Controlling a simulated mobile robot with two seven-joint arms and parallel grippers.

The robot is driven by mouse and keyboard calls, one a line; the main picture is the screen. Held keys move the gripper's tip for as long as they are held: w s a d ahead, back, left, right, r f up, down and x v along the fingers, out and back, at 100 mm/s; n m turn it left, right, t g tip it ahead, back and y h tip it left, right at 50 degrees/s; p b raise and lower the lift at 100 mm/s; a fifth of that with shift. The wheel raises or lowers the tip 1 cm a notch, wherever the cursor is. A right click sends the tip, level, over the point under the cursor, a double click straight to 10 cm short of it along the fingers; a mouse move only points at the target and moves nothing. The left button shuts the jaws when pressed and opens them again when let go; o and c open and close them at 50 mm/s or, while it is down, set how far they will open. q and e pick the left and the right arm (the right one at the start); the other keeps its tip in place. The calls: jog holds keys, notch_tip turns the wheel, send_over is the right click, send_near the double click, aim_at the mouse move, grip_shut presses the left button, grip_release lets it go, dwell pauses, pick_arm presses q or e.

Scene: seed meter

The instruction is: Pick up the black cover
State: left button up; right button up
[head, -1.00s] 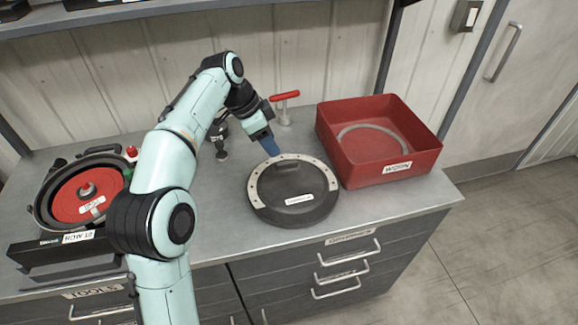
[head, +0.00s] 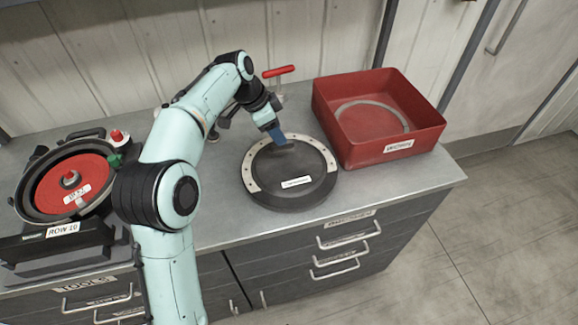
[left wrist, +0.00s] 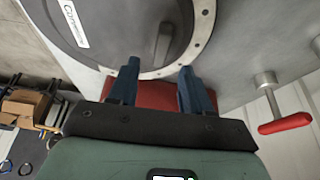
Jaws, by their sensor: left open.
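The black cover (head: 290,192) is a round dark disc with a white label, lying flat on the grey bench. A pale ring segment with holes (head: 322,149) lies along its far rim. My left gripper (head: 280,138) is above the far edge of the cover, its blue fingers pointing down. In the left wrist view the fingers (left wrist: 157,85) are apart with nothing held between them. The cover (left wrist: 130,25) shows beyond the fingertips, with a raised dark grip (left wrist: 163,42) on its face. Whether the fingertips touch the cover I cannot tell. My right gripper is not in view.
A red bin (head: 413,133) holding a grey ring (head: 372,112) stands right of the cover. A red-handled tap or clamp (head: 278,72) stands behind. The seed meter with a red disc (head: 70,187) is at the left. Bench in front of the cover is narrow.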

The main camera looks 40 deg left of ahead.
aim_at(289, 166)
pick_arm(q)
jog(key=x, duration=0.4)
jog(key=shift+w+f, duration=0.1)
jog(key=shift+f, duration=0.25)
jog(key=shift+r, duration=0.1)
grip_shut()
